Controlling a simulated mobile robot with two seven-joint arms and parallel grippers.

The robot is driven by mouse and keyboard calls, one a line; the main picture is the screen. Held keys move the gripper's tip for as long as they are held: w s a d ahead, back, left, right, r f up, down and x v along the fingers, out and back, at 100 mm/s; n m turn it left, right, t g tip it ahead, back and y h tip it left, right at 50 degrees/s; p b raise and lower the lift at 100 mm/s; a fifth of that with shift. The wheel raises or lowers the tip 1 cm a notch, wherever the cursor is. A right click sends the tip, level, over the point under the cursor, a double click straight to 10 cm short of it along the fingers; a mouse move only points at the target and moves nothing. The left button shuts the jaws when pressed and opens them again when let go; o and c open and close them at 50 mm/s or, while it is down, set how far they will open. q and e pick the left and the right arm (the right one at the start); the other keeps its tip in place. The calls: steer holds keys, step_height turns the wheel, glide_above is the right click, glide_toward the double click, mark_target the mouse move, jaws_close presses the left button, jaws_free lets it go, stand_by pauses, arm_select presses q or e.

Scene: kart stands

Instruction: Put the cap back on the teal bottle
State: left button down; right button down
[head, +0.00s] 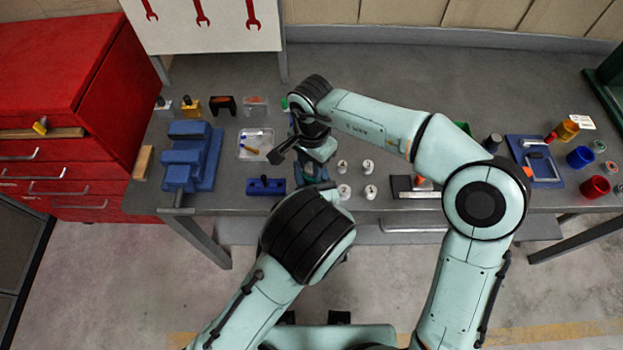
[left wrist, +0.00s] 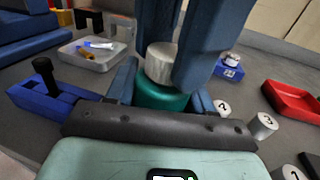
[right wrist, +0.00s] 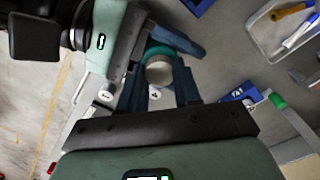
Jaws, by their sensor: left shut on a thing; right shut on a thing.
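The teal bottle (left wrist: 160,98) stands upright between the fingers of my left gripper (left wrist: 162,92), which is shut on it. The silver cap (left wrist: 161,62) is at the bottle's top, between the blue fingers of my right gripper (right wrist: 158,80), which is shut on it. In the right wrist view the cap (right wrist: 158,72) covers much of the bottle's top, and a teal rim of the bottle (right wrist: 155,49) shows beside it. I cannot tell whether the cap is seated or just above. In the head view my arms hide the bottle and cap; the right gripper (head: 314,168) points down there.
Several numbered white cylinders (head: 344,191) stand just right of the grippers on the grey bench (head: 400,90). A clear tray with pens (head: 256,145), a small blue block (head: 266,187) and a large blue stepped block (head: 190,160) are to the left. A red tray (left wrist: 292,101) lies at right.

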steer(key=m, duration=1.5)
steer(key=shift+m, duration=0.4)
steer(key=m, duration=0.4)
steer(key=shift+m, duration=0.3)
steer(key=m, duration=0.6)
steer(key=shift+m, duration=0.3)
steer(key=m, duration=0.4)
steer(key=shift+f, duration=0.1)
steer(key=m, duration=1)
steer(key=c, duration=0.7)
jaws_free()
